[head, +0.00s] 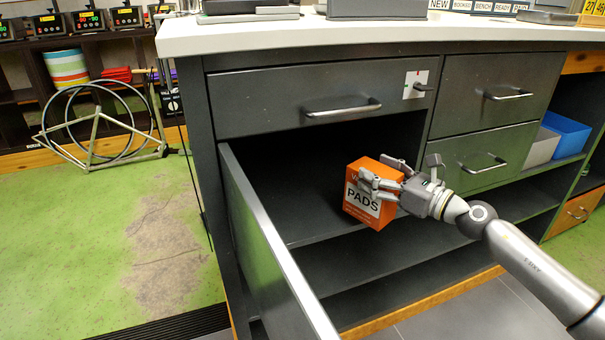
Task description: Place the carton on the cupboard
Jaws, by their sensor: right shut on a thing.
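The orange carton (362,212) has a white label reading "PADS". My right gripper (372,184), reaching in from the right, is shut on it and holds it upright at the front of the open cupboard (290,195). The carton overlaps the cupboard's inner shelf in the view; I cannot tell whether it touches it. The fingers hide part of the carton's top and right side. The cupboard is dark grey, under a white worktop, with its door (270,250) swung open on the left. My left gripper is not in view.
A shut drawer (290,100) with a bar handle is above the opening; two more drawers are to the right. A lower open shelf (350,270) runs below. A bicycle frame (95,140) stands on the green floor at the left. The cupboard interior left of the carton looks empty.

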